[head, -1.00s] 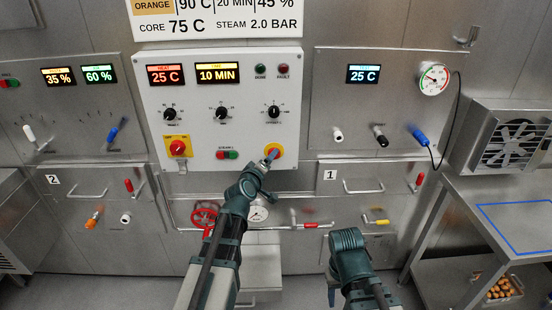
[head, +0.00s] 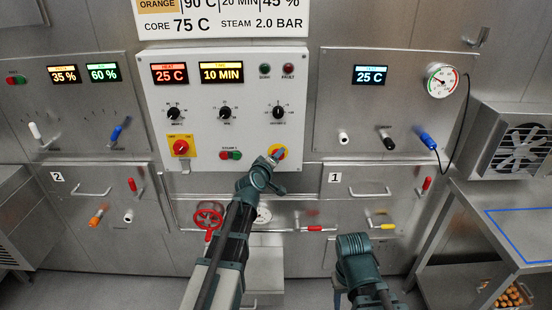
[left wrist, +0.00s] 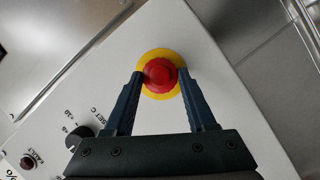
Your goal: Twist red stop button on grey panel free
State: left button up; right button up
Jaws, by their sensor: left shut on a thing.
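The red stop button (left wrist: 160,72) with its yellow ring is in the middle of the left wrist view, on the pale grey panel (left wrist: 215,95). In the head view the panel (head: 205,110) hangs at the centre, and the button's yellow ring (head: 283,154) shows at its lower right, partly hidden by my gripper. My left gripper (left wrist: 160,75) is shut on the button, one finger on each side of its red head. In the head view the left gripper (head: 275,157) reaches up to it from below. My right arm is bent at the lower right; its fingers do not show.
A red-on-yellow rotary switch (head: 181,147) is at the panel's lower left. Black knobs (head: 225,113) sit above the button. A red valve wheel (head: 208,216) and pipes are below. A steel table (head: 505,215) stands at the right.

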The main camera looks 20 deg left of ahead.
pick_arm(q)
grip_shut()
jog(key=shift+d+r+m+g+y+p, duration=0.15)
jog(key=shift+m+g+y+p, duration=0.6)
jog(key=shift+m, duration=0.75)
jog(key=shift+d+r+m+g+y+p, duration=0.1)
jog(key=shift+m+g+y+p, duration=0.25)
jog(key=shift+m+y+p, duration=0.75)
jog(key=shift+w+m, duration=0.1)
jog(key=shift+m, duration=0.4)
